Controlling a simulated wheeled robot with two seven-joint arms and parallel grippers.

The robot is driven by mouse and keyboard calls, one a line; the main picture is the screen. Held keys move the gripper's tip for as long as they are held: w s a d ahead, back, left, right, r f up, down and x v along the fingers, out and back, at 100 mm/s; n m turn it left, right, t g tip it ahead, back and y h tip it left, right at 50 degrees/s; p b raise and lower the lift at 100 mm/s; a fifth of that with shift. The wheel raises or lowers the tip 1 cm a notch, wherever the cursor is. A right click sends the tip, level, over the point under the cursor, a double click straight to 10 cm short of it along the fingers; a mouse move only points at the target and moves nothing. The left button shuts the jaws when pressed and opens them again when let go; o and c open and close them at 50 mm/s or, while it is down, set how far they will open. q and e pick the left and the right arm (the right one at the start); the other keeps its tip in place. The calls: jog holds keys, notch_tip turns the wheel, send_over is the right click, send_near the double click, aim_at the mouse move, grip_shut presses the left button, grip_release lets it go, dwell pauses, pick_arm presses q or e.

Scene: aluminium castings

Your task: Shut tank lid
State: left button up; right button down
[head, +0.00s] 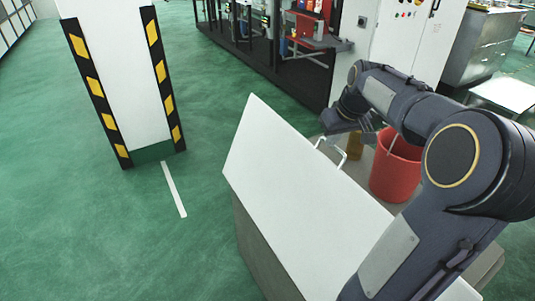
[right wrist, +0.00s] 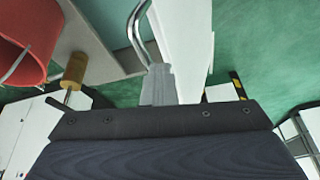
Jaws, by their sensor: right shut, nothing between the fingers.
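The white tank lid (head: 290,190) stands raised and tilted above the grey tank (head: 262,250) in the head view. Its metal handle (head: 334,152) is at the upper right edge; the handle (right wrist: 138,28) also shows in the right wrist view. My right gripper (head: 347,124) is at the far side of the lid, close to the handle. In the right wrist view its fingers (right wrist: 158,84) are together, with the handle just beyond their tips. I cannot tell whether they touch it. My left gripper is not in view.
A red bucket (head: 397,166) and a small yellow-brown object (head: 355,146) stand on a grey surface behind the lid. A white pillar (head: 118,80) with black and yellow strips stands at left. Machinery (head: 290,40) lines the back. Green floor (head: 80,230) is clear at left.

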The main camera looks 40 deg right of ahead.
jog(key=s+d+f+b, duration=0.2)
jog(key=d+f+b, duration=0.2)
jog(key=d+f, duration=1.8)
jog(key=shift+s+d+f+y+b, duration=0.25)
jog(key=shift+s+d+y+b, duration=0.15)
jog(key=shift+d, duration=0.85)
